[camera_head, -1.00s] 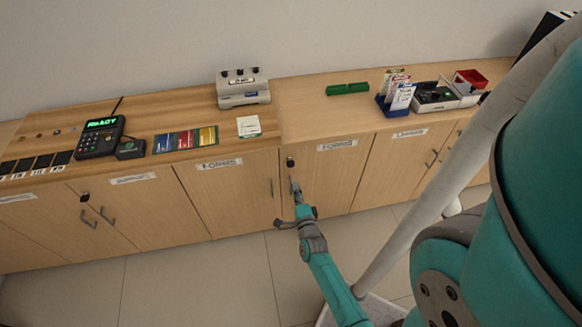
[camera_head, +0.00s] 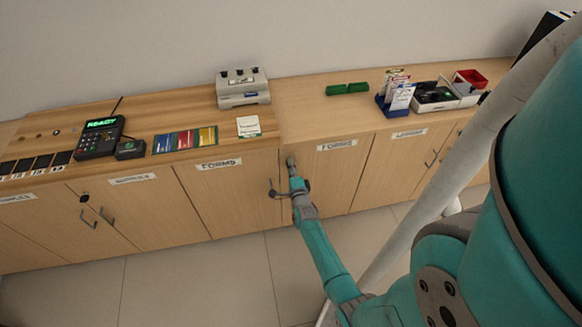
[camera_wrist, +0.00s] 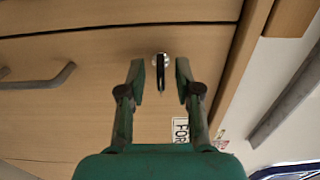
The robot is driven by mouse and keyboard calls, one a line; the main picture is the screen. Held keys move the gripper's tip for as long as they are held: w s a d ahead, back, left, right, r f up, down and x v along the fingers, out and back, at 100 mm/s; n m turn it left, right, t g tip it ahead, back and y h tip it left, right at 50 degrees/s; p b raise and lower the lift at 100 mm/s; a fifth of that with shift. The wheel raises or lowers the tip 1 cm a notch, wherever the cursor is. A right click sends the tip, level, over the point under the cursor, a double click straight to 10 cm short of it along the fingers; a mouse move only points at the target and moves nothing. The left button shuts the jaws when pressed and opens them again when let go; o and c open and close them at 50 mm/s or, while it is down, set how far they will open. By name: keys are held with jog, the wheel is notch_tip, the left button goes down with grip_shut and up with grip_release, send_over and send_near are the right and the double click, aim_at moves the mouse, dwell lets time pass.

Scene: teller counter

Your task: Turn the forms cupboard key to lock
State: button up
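The forms cupboard door (camera_head: 330,180) is pale wood, with a FORMS label (camera_head: 337,145) at its top. In the wrist view the key (camera_wrist: 161,74) sits in a round silver lock (camera_wrist: 161,58); its dark head looks narrow and upright in the picture. My gripper (camera_wrist: 160,76) is open, one finger on each side of the key, with a visible gap on both sides. In the head view my gripper (camera_head: 291,163) is at the door's upper left corner and hides the lock and key.
A door handle (camera_wrist: 40,80) juts out at the left of the wrist view. Another FORMS door (camera_head: 222,195) adjoins on the left. The floor in front is clear.

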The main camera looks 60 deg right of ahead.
jog(key=shift+d, duration=0.1)
grip_shut()
jog(key=shift+n, duration=0.3)
jog(key=n, duration=0.3)
jog(key=shift+n, duration=0.4)
jog(key=n, duration=0.9)
jog(key=shift+n, duration=2.2)
